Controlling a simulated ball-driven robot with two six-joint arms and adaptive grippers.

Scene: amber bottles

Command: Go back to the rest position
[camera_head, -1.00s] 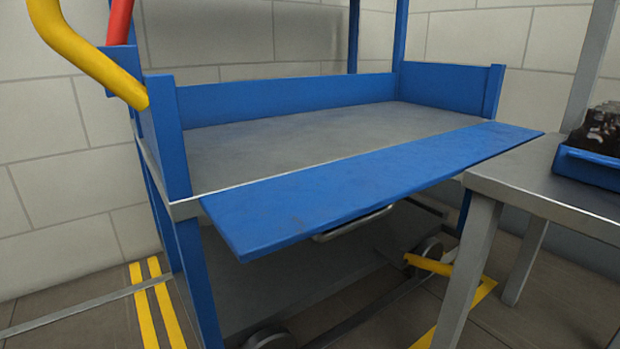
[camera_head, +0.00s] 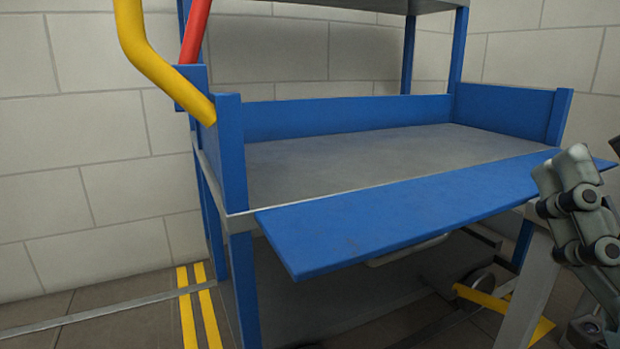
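My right gripper (camera_head: 564,168) shows at the right edge of the head view, grey with dark round joints. Its grey finger links point up, in front of the cart's lowered blue flap. The part of it beyond the picture edge is cut off. I see nothing held in it, and I cannot tell how far apart its fingers are. My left gripper is not in view.
A blue cart (camera_head: 230,165) stands against the block wall (camera_head: 90,130). Its grey shelf (camera_head: 350,152) is empty and its blue flap (camera_head: 400,217) sticks out toward me. A yellow bar (camera_head: 160,70) and a red bar (camera_head: 196,30) rise at its left.

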